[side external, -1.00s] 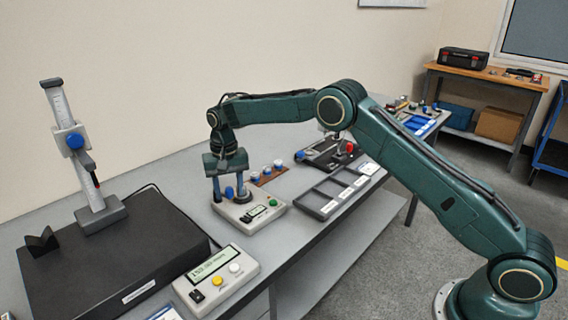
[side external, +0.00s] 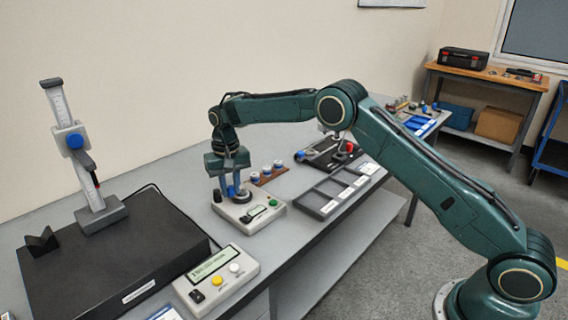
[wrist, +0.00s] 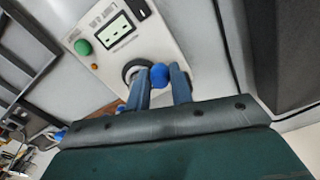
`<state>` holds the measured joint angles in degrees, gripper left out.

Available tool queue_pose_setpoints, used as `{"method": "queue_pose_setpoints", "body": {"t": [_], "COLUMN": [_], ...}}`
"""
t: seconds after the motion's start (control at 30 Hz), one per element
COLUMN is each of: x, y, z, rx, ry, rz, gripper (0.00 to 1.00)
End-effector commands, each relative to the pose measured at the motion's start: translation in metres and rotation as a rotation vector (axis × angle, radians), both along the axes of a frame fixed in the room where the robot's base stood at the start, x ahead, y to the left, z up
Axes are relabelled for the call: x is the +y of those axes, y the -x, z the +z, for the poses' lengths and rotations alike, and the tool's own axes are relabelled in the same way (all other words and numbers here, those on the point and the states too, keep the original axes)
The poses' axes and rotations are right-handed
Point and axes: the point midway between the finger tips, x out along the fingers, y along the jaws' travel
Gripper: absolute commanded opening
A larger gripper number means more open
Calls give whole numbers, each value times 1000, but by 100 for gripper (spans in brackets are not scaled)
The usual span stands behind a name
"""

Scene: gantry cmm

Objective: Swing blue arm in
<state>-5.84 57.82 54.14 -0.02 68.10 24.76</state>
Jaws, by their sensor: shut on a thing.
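The blue arm shows as a round blue knob (wrist: 159,76) on a small light-grey tester (side external: 262,212) with a green button and a little display. The tester also fills the top of the wrist view (wrist: 126,38). My gripper (side external: 231,193) points down over the left part of the tester. In the wrist view its two blue-grey fingers (wrist: 160,82) are closed on the knob, one on each side. A round dark-rimmed pad (wrist: 134,68) sits beside the knob, partly behind a finger. The rest of the blue arm is hidden by the fingers.
Blue-topped pieces on a brown rack (side external: 266,174) stand just behind the tester. A grey compartment tray (side external: 330,197) lies to its right. A display box (side external: 217,278) and a black plate (side external: 112,255) with a height gauge (side external: 85,165) are at left.

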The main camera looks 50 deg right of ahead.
Motion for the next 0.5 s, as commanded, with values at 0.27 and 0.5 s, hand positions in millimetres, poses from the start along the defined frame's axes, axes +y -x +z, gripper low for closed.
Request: {"method": "queue_pose_setpoints", "body": {"t": [0.27, 0.5], "x": [-1, 0], "y": [-1, 0], "z": [0, 0], "rx": [-3, -2], "ry": [0, 1], "rz": [-3, -9], "gripper": [44, 44]}}
